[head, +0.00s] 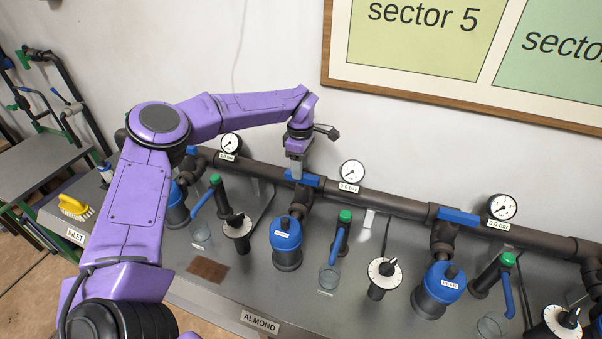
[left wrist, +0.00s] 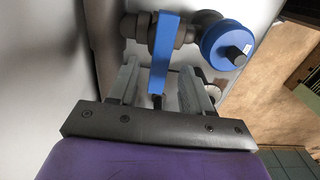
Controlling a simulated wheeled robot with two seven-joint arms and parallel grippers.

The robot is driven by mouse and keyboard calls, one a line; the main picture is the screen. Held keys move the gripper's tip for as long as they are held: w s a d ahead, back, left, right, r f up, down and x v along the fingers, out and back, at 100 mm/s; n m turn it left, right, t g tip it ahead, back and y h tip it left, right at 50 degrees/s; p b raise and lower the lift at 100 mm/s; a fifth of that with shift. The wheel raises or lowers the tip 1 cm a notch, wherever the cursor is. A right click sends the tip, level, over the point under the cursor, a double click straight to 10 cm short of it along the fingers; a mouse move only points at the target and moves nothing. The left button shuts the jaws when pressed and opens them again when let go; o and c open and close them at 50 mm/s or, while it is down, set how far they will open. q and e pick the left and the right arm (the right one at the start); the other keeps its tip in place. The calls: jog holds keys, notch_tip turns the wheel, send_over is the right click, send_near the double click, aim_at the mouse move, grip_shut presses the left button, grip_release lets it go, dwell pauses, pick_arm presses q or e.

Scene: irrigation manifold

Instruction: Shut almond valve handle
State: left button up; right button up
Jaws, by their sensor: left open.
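The almond valve handle (head: 309,181) is a blue lever on the dark pipe, above the blue-capped filter (head: 286,234) behind the ALMOND label (head: 260,322). It lies roughly along the pipe. My left gripper (head: 296,174) reaches down to it from above, and its fingers hide part of the lever. In the left wrist view the blue handle (left wrist: 164,55) runs down between the two grey fingers, with gaps on both sides. My left gripper (left wrist: 159,88) is open there. Contact with the lever cannot be told. My right gripper is out of view.
Pressure gauges (head: 352,171) stand on the pipe on either side of the handle. Another blue lever (head: 458,217) lies along the pipe to the right. Green-topped taps (head: 344,217), dial knobs (head: 384,272) and glass cups (head: 328,277) crowd the bench in front.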

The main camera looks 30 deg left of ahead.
pick_arm(q)
notch_tip(320, 180, up, 8)
jog(key=b, duration=0.1)
jog(key=shift+d, duration=0.15)
jog(key=shift+w, duration=0.1)
notch_tip(320, 180, up, 3)
jog(key=p, duration=0.3)
dwell(0.5)
